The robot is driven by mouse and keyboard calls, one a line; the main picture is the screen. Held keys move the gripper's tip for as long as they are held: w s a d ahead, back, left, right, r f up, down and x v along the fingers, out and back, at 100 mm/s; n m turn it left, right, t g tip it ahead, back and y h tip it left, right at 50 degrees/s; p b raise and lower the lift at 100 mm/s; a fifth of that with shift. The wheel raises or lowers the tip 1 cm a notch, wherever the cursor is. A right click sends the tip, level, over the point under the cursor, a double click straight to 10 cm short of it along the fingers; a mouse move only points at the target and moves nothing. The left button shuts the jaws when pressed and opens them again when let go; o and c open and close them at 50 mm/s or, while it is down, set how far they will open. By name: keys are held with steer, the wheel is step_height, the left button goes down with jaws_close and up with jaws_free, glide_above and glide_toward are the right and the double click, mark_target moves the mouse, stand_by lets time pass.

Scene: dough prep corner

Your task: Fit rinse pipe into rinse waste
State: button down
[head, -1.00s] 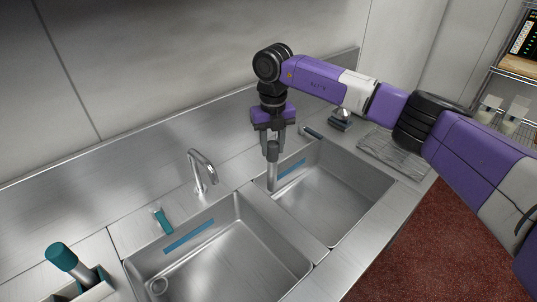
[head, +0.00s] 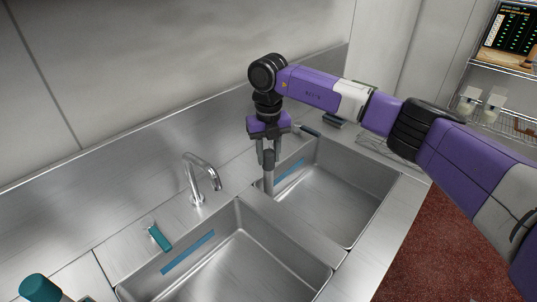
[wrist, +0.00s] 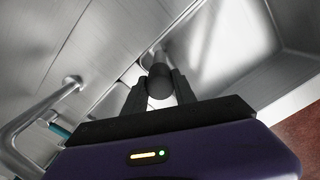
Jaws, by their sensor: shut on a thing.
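The rinse pipe (head: 268,184) is a slim upright silver tube with a dark grey upper part. My gripper (head: 267,157) is shut on this dark upper part and points straight down. The pipe hangs at the left end of the right basin (head: 340,205), close to the divider. Its lower end is at or behind the divider's rim, so I cannot tell whether it touches anything. In the wrist view, the pipe's dark round top (wrist: 160,84) sits between my two fingers. The rinse waste is not visible in either current view.
The left basin (head: 235,265) lies in front of the divider. A curved tap (head: 202,170) stands behind it. A teal-handled item (head: 159,237) lies on the ledge, and a teal-capped thing (head: 40,288) is at the lower left. A wire rack (head: 385,150) lies beyond the right basin.

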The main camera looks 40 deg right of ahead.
mark_target(268, 182)
steer(key=shift+f+b, duration=1.8)
steer(key=shift+f, duration=2.05)
steer(key=shift+f+b, duration=0.7)
steer(key=shift+f, duration=1.2)
steer(key=c, duration=0.9)
jaws_free()
steer(key=shift+a, duration=0.1)
steer(key=shift+r, duration=0.1)
